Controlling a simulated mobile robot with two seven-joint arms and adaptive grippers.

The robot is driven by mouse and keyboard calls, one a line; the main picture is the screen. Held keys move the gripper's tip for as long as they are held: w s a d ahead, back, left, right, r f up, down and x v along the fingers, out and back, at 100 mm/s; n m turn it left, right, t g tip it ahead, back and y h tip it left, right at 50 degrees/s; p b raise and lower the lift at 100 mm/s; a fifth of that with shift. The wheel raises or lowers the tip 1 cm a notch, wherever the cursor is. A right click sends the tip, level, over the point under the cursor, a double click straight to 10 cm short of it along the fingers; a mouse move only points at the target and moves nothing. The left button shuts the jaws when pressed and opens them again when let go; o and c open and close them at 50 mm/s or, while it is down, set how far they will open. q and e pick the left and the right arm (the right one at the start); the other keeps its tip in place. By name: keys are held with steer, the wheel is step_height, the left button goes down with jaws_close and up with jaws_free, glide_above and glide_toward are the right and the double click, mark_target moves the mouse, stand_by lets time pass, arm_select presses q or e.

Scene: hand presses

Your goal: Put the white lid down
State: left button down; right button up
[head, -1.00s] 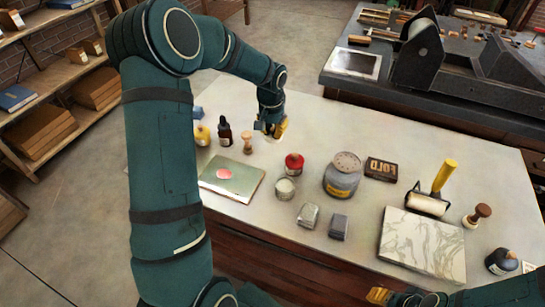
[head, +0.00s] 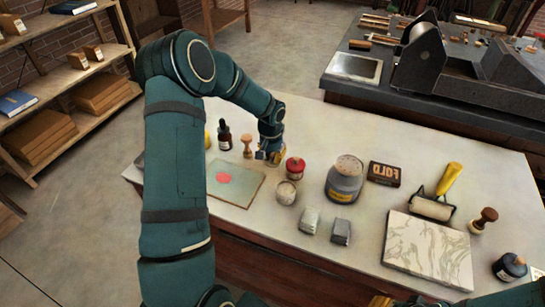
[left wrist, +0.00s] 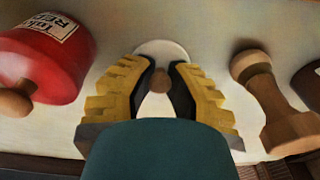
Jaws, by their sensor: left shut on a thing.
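The white lid (left wrist: 157,48) shows in the left wrist view as a pale disc with a brown knob (left wrist: 160,80). My left gripper (left wrist: 164,92) is shut on the knob, its yellow fingers on both sides. In the head view my left gripper (head: 268,154) is low over the pale table, between a wooden-handled tool (head: 247,146) and the red ink tin (head: 295,168); the lid is mostly hidden there. I cannot tell whether the lid touches the table. My right gripper (head: 380,302) shows only partly at the bottom edge.
The red tin (left wrist: 40,60) and a wooden handle (left wrist: 272,98) flank my gripper in the left wrist view. A small grey jar (head: 286,193) and a green plate with a pink spot (head: 235,184) are close in front. A larger grey jar (head: 344,180) is further right.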

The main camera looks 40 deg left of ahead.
mark_target(271, 161)
arm_select(q)
steer(key=shift+f, duration=0.1)
steer(key=c, duration=1)
jaws_free()
steer(key=shift+r, duration=0.45)
step_height(271, 161, up, 11)
steer(key=s+p, duration=0.1)
steer(key=p, duration=0.1)
steer(key=shift+r, duration=0.15)
steer(key=shift+d, duration=0.1)
steer(key=shift+p, duration=0.3)
